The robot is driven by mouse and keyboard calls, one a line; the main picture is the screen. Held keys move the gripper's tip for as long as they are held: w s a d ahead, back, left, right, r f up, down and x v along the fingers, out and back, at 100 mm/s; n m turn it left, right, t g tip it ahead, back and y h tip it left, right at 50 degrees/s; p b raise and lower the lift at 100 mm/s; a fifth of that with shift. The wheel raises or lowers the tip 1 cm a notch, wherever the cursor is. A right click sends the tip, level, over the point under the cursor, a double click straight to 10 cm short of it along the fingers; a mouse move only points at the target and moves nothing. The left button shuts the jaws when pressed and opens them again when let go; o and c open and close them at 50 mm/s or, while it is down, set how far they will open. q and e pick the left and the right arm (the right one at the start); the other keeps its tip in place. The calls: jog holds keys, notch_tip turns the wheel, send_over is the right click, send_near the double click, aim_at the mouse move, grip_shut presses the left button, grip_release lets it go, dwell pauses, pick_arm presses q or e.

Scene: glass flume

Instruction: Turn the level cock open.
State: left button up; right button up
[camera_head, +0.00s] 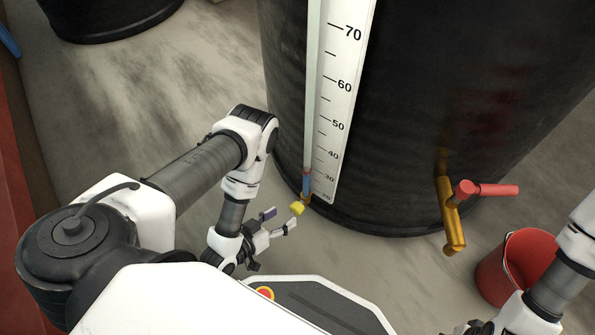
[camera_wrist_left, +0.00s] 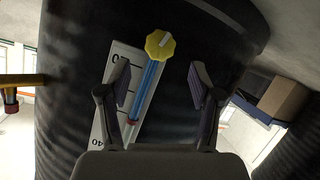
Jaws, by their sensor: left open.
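The level cock has a yellow lobed knob (camera_head: 297,208) at the foot of the gauge tube on the black tank (camera_head: 420,110). The knob also shows in the left wrist view (camera_wrist_left: 159,46), with a pale slanted mark on its face. Blue liquid (camera_head: 307,183) stands low in the tube beside the numbered white scale (camera_head: 345,75). My left gripper (camera_head: 280,220) is open and empty, just short of the knob. In the left wrist view the knob is beyond the gap between its fingers (camera_wrist_left: 160,88), touching neither. My right gripper (camera_head: 474,328) is cut off by the bottom edge.
A brass tap (camera_head: 453,220) with a red lever (camera_head: 492,190) sticks out of the tank at the right. A red bucket (camera_head: 508,268) stands below it, near my right arm. Another black tank (camera_head: 105,15) stands at the far left. Bare floor lies between.

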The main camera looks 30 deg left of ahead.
aim_at(293, 210)
pick_arm(q)
jog(key=f+b, duration=0.1)
jog(key=w+b, duration=0.1)
jog(key=b, duration=0.1)
jog(key=shift+w+d+f, duration=0.25)
jog(key=shift+w+f, duration=0.05)
jog(key=shift+f, duration=0.1)
jog(key=x, duration=0.1)
jog(key=b+x, duration=0.2)
jog(key=x, duration=0.1)
jog(key=shift+w+r, duration=0.25)
jog(key=shift+r, duration=0.05)
jog(key=shift+w+d, duration=0.1)
jog(key=shift+w, duration=0.2)
jog(key=shift+c, duration=0.3)
jog(key=c, duration=1.1)
